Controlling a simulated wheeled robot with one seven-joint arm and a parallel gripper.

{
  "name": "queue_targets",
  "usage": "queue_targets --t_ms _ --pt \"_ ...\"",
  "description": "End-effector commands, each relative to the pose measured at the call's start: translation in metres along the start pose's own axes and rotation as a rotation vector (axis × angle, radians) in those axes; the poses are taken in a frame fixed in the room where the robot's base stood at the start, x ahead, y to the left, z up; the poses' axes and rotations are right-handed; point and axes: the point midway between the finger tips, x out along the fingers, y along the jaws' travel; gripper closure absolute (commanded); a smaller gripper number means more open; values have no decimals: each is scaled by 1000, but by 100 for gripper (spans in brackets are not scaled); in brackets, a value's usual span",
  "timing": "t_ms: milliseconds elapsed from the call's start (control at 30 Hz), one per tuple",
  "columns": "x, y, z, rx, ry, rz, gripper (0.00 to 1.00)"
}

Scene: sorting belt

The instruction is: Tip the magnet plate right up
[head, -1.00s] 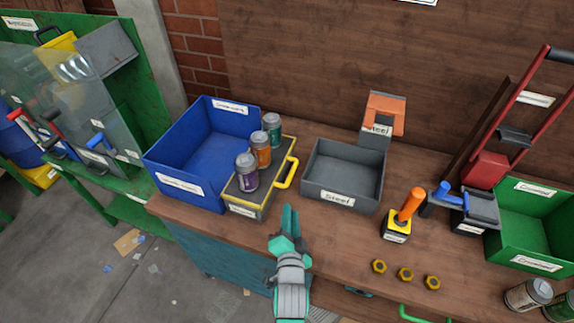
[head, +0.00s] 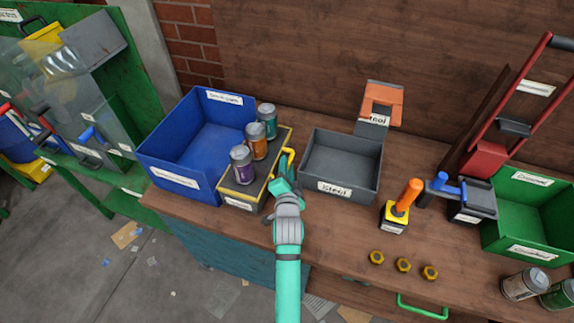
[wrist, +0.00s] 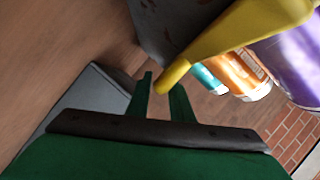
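The magnet plate (head: 232,191) is a dark plate with yellow edges, lying flat beside the blue bin on the bench. A purple can (head: 242,165), an orange can (head: 255,140) and a teal can (head: 266,118) stand on it in a row. Its yellow handle (head: 288,160) sticks out on the right side. My gripper (head: 285,176) is at this handle. In the wrist view the yellow handle (wrist: 215,45) reaches down to the fingertips of my gripper (wrist: 162,92). The two fingers are apart with a gap between them. Whether they touch the handle I cannot tell.
The blue bin (head: 175,180) stands left of the plate, and the grey Steel bin (head: 334,188) stands close to the right of my gripper. An orange-handled tool (head: 408,195) and several brass nuts (head: 403,265) are farther right. The green bin (head: 529,252) is at the far right.

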Motion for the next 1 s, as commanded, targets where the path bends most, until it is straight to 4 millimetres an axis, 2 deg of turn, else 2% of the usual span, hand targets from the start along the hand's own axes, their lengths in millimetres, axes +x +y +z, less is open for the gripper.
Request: queue_targets --t_ms 133,433,500,533,633,667,800,1000 --pt "9 1 -2 1 3 2 80" --pt "11 2 -2 1 3 3 80" --pt "11 1 0 0 0 1 96" --pt "11 0 0 -1 -1 1 100" --pt "11 -1 3 -2 -5 0 100" --pt "11 4 -4 0 2 4 100" --pt "10 1 1 -5 -3 4 100" --pt "9 3 -7 -19 5 19 100"
